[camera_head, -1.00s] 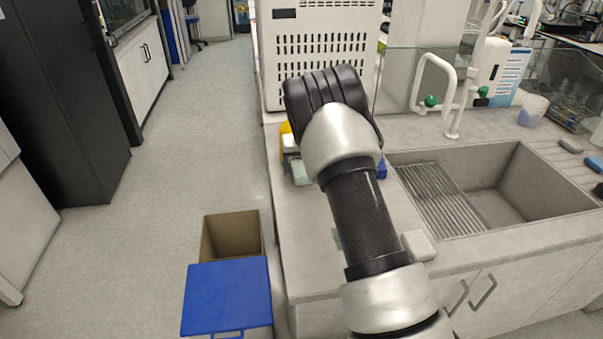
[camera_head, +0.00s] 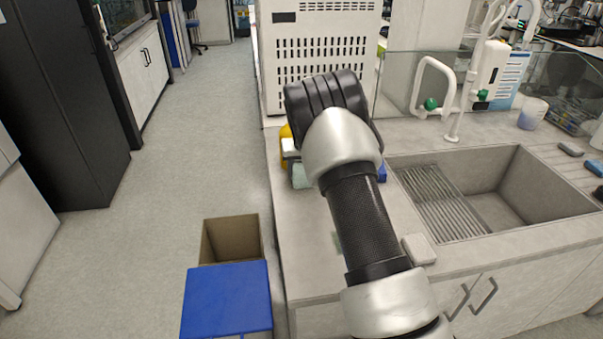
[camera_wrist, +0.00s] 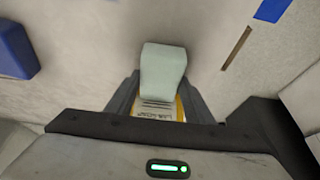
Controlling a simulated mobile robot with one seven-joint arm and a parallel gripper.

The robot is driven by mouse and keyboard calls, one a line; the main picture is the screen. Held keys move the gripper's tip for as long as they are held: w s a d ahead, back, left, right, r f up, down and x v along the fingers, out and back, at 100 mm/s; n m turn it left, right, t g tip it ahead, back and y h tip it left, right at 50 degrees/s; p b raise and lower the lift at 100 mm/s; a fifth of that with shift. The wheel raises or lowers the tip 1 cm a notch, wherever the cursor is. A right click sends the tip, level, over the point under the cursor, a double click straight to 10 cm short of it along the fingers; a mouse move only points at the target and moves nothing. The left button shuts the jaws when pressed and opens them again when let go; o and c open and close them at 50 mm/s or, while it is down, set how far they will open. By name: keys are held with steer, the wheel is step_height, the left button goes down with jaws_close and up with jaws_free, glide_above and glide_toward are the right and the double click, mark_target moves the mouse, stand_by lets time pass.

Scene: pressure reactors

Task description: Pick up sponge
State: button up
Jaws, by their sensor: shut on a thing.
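The sponge appears to be the pale green block (camera_wrist: 163,72) in the wrist view. Its lower end lies between the two dark fingers of my gripper (camera_wrist: 158,101), which is shut on it. A yellow-edged piece with a printed label (camera_wrist: 160,112) shows just below the block, between the fingers; I cannot tell whether it belongs to the sponge. In the head view my arm hides most of the gripper. The pale green block (camera_head: 302,176) shows at the arm's left, over the counter, with a yellow thing (camera_head: 286,136) behind it. I cannot tell whether the sponge touches the counter.
A blue thing (camera_head: 382,171) is on the counter right of my wrist. The sink (camera_head: 485,190) is at the right, and a white vented machine (camera_head: 318,50) stands behind.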

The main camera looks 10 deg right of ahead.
mark_target(302, 173)
steer(key=shift+r+p, duration=0.45)
steer(key=shift+s+r+b, duration=0.2)
steer(key=shift+r+b, duration=0.1)
step_height(302, 173, up, 6)
steer(key=shift+s+r, duration=0.1)
steer(key=shift+s, duration=0.05)
steer(key=s+b, duration=0.1)
steer(key=s, duration=1.8)
steer(key=shift+s, duration=0.2)
steer(key=o, duration=0.3)
steer(key=shift+c, duration=0.6)
steer(key=shift+f, duration=0.2)
